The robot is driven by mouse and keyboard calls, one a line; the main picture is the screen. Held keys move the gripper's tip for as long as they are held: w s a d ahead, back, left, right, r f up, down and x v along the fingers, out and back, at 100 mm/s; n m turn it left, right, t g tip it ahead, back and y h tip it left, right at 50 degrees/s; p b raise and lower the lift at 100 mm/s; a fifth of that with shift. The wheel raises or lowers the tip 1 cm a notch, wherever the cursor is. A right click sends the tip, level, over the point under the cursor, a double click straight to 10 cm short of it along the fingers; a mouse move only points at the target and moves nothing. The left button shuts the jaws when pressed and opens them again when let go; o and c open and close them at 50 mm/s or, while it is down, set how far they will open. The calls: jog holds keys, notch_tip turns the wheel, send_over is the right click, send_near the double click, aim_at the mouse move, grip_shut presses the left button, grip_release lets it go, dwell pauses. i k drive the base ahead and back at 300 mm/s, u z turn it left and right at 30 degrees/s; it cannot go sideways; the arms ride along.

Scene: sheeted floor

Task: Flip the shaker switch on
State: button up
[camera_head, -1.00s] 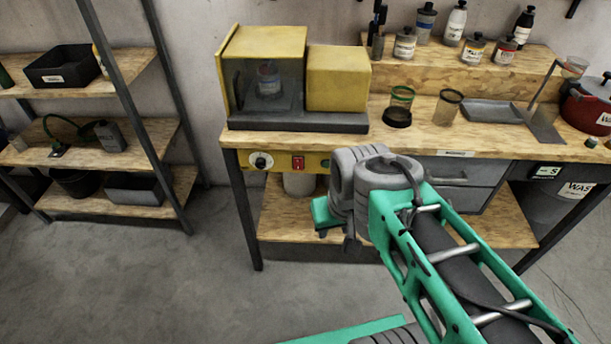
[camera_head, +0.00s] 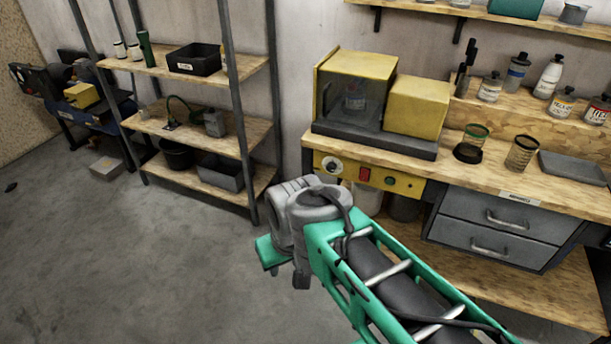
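The shaker (camera_head: 355,88) is a yellow box with a clear front and a dark base on the wooden workbench, with a container visible inside. Below it, under the bench top, is a yellow control panel (camera_head: 404,184) with a round white and black dial (camera_head: 332,165), a red switch (camera_head: 364,174) and a small green button (camera_head: 388,180). The switch position is too small to tell. My gripper (camera_head: 268,254) is at the end of my green arm, left of and below the panel, apart from it. Its fingers are mostly hidden by my wrist.
The wooden bench top (camera_head: 470,178) holds jars and a dark tray (camera_head: 573,167). Grey drawers (camera_head: 500,230) are under it. A shelving rack (camera_head: 200,140) with bins stands left of the bench. The floor (camera_head: 130,260) at the left front is clear.

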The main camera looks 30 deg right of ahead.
aim_at(364, 174)
jog(key=u, duration=0.2)
jog(key=i, duration=0.9)
jog(key=u, duration=0.25)
